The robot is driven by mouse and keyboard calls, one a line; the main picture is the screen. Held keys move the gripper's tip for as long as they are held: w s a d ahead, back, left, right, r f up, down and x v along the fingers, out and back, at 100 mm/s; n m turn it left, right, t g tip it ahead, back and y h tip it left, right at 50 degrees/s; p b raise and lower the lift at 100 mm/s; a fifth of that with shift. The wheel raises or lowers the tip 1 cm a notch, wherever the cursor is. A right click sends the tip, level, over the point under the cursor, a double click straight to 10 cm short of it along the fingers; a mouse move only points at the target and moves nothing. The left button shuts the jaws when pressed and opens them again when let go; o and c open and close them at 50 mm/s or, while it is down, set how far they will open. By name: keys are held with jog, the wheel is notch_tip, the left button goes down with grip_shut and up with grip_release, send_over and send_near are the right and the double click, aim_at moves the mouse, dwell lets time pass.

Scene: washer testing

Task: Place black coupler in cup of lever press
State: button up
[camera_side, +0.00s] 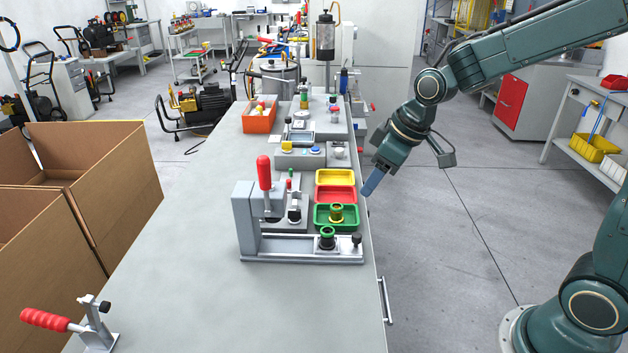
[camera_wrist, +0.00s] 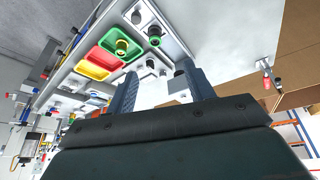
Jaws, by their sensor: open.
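The grey lever press (camera_side: 245,222) with a red handle (camera_side: 264,172) stands near the right edge of the bench. On its base plate sits a black round part with a green ring (camera_side: 327,240), also in the wrist view (camera_wrist: 155,41); I cannot tell whether it is the cup, the coupler or both. A yellowish round part (camera_side: 336,213) stands in the green tray (camera_side: 318,224). My gripper (camera_side: 367,192) is right of the trays, above and apart from them, near the bench edge. In the wrist view its jaws (camera_wrist: 160,69) are open, with nothing held between them.
A red tray (camera_side: 335,195) and a yellow tray (camera_side: 335,177) lie behind the green one. A smaller fixture (camera_side: 294,207) stands beside the press. A red-handled clamp (camera_side: 98,330) is at the front left.

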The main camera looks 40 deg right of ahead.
jog(key=s+r+m, duration=0.2)
jog(key=s+r, duration=0.2)
jog(key=s, duration=0.6)
jog(key=s+r+m+t+h, duration=0.1)
jog(key=s+r+m, duration=0.1)
jog(key=s, duration=0.8)
jog(key=shift+v, duration=0.85)
